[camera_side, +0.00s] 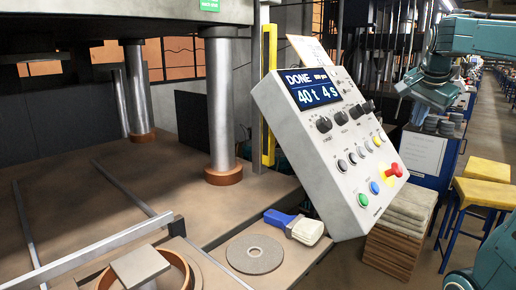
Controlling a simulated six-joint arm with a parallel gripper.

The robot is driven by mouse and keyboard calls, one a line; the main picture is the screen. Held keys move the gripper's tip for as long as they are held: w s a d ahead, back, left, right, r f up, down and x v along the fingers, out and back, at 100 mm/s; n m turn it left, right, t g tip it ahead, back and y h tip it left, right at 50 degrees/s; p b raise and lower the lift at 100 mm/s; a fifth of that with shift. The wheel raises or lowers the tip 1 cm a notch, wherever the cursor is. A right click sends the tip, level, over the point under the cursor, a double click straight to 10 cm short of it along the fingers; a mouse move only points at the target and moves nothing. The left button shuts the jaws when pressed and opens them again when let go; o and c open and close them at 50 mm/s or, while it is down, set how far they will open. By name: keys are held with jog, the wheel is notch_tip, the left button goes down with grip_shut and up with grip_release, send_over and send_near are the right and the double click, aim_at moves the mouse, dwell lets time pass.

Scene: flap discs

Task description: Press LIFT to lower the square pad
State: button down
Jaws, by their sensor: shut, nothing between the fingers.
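A tilted grey control panel (335,150) stands in the middle, with a blue screen (318,90) reading "DONE" and "40t 4s". It carries black knobs, several small round buttons, a green button (362,200), a blue button (374,187) and a red mushroom button (393,171). The button labels are too small to read, so I cannot tell which is LIFT. The square pad (140,264) is a grey plate at the lower left, raised within a copper-coloured ring (188,268). My gripper (408,90) is shut and empty, to the right of the panel's upper part, apparently apart from it.
A flap disc (254,254) and a blue-handled brush (294,225) lie on the bench below the panel. Steel press columns (220,105) stand at the left, with a yellow upright (268,95) beside them. Stacked sheets (397,215) and yellow stools (482,190) stand at the right.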

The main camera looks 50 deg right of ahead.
jog(key=shift+w+f, duration=1.4)
jog(key=shift+w, duration=0.25)
jog(key=shift+w+f, duration=1.35)
jog(key=shift+w, duration=0.25)
jog(key=shift+w+f, duration=0.55)
jog(key=shift+w, duration=0.15)
dwell(1.1)
jog(key=shift+s+r, duration=0.6)
jog(key=shift+s, duration=0.1)
dwell(0.5)
jog(key=shift+s+r, duration=1.6)
jog(key=shift+s, duration=0.3)
